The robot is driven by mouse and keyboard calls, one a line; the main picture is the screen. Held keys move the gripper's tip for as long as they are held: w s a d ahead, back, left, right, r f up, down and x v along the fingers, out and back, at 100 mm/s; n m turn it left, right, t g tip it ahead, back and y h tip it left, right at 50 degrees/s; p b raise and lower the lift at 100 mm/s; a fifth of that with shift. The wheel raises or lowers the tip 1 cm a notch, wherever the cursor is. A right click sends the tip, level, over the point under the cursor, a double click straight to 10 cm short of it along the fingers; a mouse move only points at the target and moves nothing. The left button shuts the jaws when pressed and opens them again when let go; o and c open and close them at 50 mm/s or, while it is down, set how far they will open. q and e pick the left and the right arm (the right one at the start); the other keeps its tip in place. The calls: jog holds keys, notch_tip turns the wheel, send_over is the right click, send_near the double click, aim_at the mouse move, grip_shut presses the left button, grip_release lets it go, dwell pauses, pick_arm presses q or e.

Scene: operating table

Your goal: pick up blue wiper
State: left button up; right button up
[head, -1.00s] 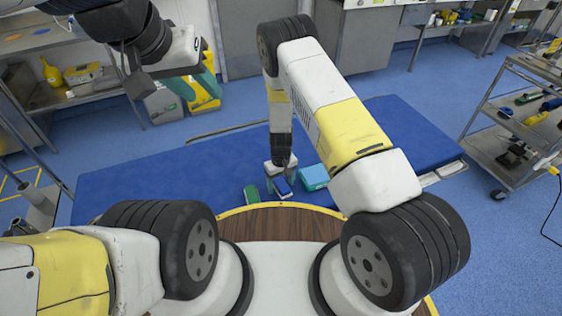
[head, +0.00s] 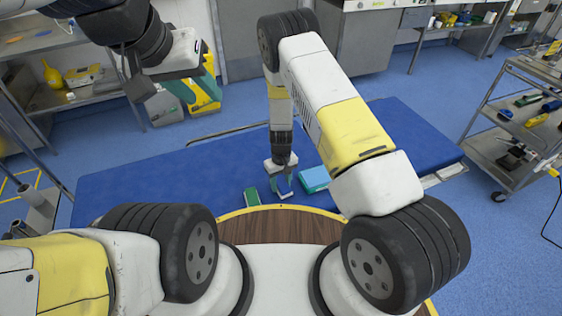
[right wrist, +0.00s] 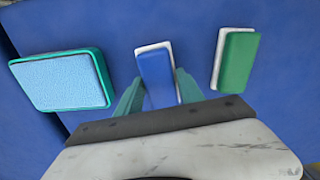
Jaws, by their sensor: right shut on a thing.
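The blue wiper (right wrist: 156,76), with a white backing, is between the two teal fingers of my right gripper (right wrist: 158,92) in the right wrist view. The fingers are shut on its sides. In the head view my right gripper (head: 283,184) points down over the near edge of the blue table, and the wiper is mostly hidden by the fingers there. I cannot tell whether the wiper touches the table. My left gripper (head: 194,86) is at the upper left, away from the table, its teal fingers apart and empty.
A green wiper (head: 251,197) lies left of the right gripper and also shows in the right wrist view (right wrist: 238,60). A light-blue block with teal sides (head: 314,179) lies to the right. The blue table (head: 150,190) is clear at left. A cart (head: 520,130) stands at right.

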jog(key=shift+w+r, duration=0.1)
jog(key=shift+r, duration=0.8)
jog(key=s+d+r, duration=0.1)
jog(key=s, duration=1.5)
jog(key=shift+d+r, duration=0.2)
